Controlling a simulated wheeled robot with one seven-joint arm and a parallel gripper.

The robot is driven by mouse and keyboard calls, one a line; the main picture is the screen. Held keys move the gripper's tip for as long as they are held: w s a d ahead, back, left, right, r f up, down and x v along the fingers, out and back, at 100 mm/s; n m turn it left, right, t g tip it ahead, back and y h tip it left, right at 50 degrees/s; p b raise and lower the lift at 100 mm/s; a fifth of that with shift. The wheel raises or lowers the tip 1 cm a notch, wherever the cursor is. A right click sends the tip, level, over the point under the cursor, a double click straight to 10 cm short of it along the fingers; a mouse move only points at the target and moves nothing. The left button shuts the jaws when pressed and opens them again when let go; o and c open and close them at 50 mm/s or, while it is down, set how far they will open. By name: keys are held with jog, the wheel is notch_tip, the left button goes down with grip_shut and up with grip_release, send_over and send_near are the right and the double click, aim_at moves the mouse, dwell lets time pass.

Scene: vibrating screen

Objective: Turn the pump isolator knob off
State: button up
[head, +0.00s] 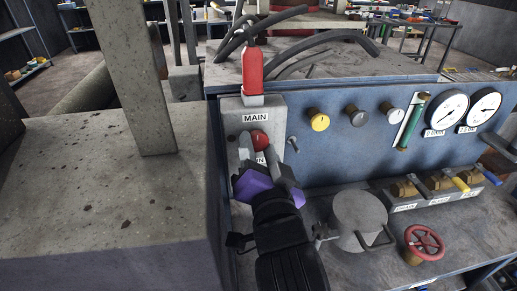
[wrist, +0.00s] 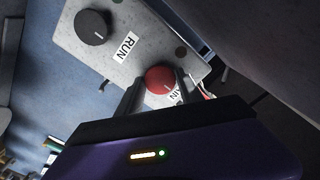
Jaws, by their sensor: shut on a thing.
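A round red knob (head: 260,139) with a small white pointer mark sits on a grey switch plate (head: 234,106), just below a label reading MAIN (head: 255,118). It also shows in the wrist view (wrist: 160,77), with the pointer line on its face. My gripper (head: 258,150) is shut on this red knob, one finger on each side. A second, black knob (wrist: 92,27) is on the same plate beside a RUN label (wrist: 125,46); my gripper hides it in the head view. No label reading pump isolator is legible.
A concrete block (head: 100,190) stands close on the left.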

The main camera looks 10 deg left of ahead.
jog(key=o, duration=1.4)
jog(key=v, duration=0.8)
jog(key=shift+b, duration=0.3)
jog(key=shift+w, duration=0.1)
